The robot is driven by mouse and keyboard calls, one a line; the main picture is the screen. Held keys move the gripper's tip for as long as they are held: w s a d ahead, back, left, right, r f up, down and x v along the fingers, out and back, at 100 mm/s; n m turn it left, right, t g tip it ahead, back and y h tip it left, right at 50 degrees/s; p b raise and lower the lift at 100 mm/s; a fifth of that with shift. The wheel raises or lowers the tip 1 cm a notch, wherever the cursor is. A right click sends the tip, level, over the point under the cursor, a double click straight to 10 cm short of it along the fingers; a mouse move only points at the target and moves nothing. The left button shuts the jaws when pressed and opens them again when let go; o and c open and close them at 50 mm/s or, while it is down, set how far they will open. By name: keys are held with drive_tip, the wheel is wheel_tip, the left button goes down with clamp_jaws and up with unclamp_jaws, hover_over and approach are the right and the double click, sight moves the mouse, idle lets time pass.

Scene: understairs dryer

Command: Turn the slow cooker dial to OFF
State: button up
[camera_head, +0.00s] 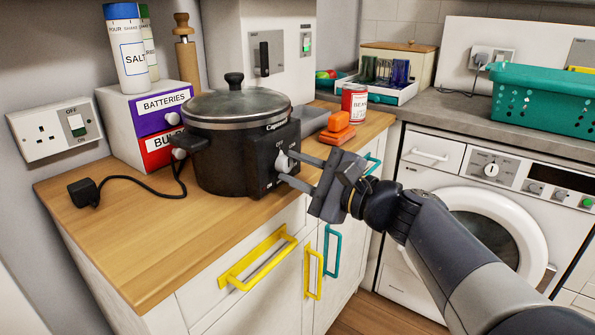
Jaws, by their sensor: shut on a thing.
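The black slow cooker (225,153) stands on the wooden worktop, with a glass lid on top. Its control panel (267,158) faces right and bears small white markings, with "OFF" partly readable near the top. The light-coloured dial (283,161) sits on this panel. My gripper (285,168) reaches in from the right with its fingertips at the dial, and it is shut on the dial. The fingers hide part of the dial, so I cannot tell its exact setting.
An unplugged black plug (84,192) lies on the worktop (130,245) at left. Drawer boxes (150,125) stand behind the cooker. Orange blocks (337,128) and a red can (354,103) are behind my gripper. Yellow handles (258,258) stick out below the worktop edge. A dryer (480,180) stands at right.

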drive_tip(key=o, duration=1)
drive_tip(key=shift+c, duration=0.2)
drive_tip(key=p+v, duration=0.2)
drive_tip(key=v, duration=0.8)
drive_tip(key=shift+s+d, duration=0.3)
drive_tip(key=b+x, duration=0.1)
drive_tip(key=x, duration=0.8)
drive_tip(key=shift+a+b, duration=0.1)
drive_tip(key=shift+b, duration=0.3)
drive_tip(key=shift+x, duration=0.9)
